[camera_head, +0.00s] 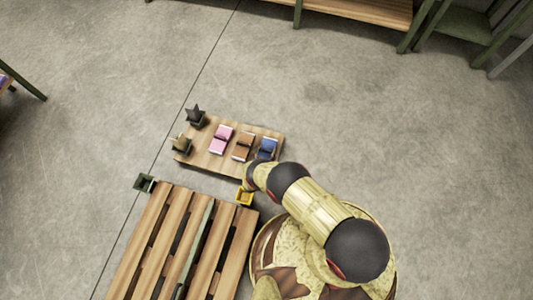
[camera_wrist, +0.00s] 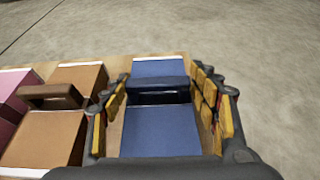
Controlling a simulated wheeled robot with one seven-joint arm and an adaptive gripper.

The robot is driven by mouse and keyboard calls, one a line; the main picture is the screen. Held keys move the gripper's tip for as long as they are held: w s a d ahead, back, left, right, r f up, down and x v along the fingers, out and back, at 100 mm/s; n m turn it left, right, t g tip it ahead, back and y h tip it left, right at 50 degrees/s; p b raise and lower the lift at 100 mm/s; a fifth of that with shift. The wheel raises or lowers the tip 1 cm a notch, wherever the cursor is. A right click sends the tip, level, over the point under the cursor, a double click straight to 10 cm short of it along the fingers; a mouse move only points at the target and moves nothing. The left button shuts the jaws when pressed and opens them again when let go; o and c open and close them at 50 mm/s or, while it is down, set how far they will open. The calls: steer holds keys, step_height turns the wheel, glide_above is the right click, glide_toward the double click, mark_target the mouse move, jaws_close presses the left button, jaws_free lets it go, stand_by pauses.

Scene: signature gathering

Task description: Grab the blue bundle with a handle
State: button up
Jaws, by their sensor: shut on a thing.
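The blue bundle (camera_wrist: 160,130) has a dark handle across its middle and pale edges in the wrist view. It lies on the wooden board (camera_head: 204,160) at its right end; the head view shows it too (camera_head: 268,147). My gripper (camera_wrist: 158,98) has one finger on each side of the bundle, at the handle's height. It is shut on the blue bundle, which appears to rest flat on the board. In the head view my arm covers most of the gripper.
An orange-brown bundle with a brown handle (camera_wrist: 48,138) lies close on the left, with a pink bundle (camera_head: 221,139) beyond it. A slatted pallet (camera_head: 165,225) and a yellow box (camera_head: 245,198) are nearer me. Floor right of the board is clear.

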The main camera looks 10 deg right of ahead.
steer(key=c, duration=0.6)
steer(key=shift+r, duration=0.1)
